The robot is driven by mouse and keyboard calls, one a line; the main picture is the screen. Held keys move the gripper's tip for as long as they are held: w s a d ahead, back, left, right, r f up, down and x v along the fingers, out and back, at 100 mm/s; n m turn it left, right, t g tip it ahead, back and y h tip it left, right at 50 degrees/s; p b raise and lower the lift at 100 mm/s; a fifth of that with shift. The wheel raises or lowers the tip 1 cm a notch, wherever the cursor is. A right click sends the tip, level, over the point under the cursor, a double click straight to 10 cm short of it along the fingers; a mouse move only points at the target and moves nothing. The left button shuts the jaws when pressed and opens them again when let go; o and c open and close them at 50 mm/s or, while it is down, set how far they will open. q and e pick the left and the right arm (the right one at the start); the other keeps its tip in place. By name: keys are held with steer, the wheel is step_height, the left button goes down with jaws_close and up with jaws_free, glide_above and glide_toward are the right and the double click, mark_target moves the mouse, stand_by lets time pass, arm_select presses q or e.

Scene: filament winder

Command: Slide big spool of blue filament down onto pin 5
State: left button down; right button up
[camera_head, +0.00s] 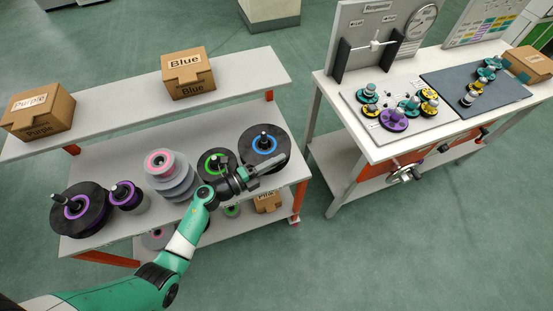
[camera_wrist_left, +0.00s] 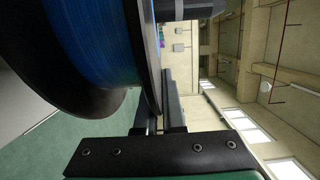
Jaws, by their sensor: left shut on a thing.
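The big spool of blue filament (camera_head: 281,152) has black flanges and a blue ring around its hub, at the right end of the shelf. A dark pin (camera_head: 264,137) shows at its centre, so the spool appears to be around it; whether it rests on the shelf I cannot tell. No pin number is readable. My left gripper (camera_head: 262,172) is at the spool's front edge, shut on its rim. In the left wrist view the blue windings (camera_wrist_left: 95,40) fill the upper left and the flange edge runs down between the fingers (camera_wrist_left: 158,130). My right gripper is not in view.
On the same shelf stand a green-ringed spool (camera_head: 208,153), grey spools with a pink ring (camera_head: 165,168), and purple-ringed spools (camera_head: 82,205). An upper shelf (camera_head: 125,97) with a Blue box (camera_head: 188,73) runs behind. A workbench (camera_head: 385,145) stands right, across a floor gap.

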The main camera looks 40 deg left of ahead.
arm_select(q)
steer(key=shift+f, duration=0.5)
steer(key=shift+f+b, duration=0.1)
steer(key=shift+b, duration=0.25)
